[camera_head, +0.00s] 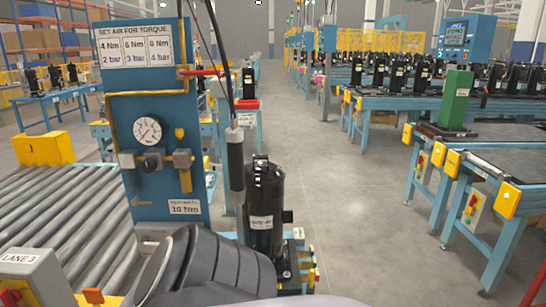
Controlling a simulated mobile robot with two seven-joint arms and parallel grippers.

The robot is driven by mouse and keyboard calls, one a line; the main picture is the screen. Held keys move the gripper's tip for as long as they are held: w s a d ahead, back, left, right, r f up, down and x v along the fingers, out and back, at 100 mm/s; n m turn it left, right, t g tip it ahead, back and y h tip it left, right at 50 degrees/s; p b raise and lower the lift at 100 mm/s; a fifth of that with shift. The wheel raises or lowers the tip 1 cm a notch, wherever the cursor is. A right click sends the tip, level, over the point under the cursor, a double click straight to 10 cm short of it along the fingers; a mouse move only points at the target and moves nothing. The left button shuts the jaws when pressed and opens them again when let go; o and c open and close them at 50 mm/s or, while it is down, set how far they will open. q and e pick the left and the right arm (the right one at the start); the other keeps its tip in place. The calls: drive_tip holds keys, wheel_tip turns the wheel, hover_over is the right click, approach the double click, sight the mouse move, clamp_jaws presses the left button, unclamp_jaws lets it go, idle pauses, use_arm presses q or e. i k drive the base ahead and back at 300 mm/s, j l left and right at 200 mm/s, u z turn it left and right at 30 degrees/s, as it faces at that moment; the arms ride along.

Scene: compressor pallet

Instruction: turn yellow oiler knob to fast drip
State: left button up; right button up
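A blue panel (118,199) stands upright at the left of the head view. It carries a round white gauge (148,130) and a dark regulator (152,160). Right of the gauge is a small yellow knob (180,133), above a grey-brown oiler body (183,159). The knob's markings are too small to read. A yellow pipe runs along the panel and a yellow fitting hangs below the oiler. Neither of my grippers shows. A dark ribbed arm part, apparently mine, fills the bottom middle, below the panel and well apart from the knob.
A red lever (201,72) sticks out at the panel's upper right. A dark hanging tool (235,165) and a black compressor (265,208) stand right of the panel. A roller conveyor (55,215) lies at left. Open grey floor (345,200) lies to the right, before blue benches.

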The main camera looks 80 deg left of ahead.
sight(179, 132)
drive_tip(key=u, duration=3.3)
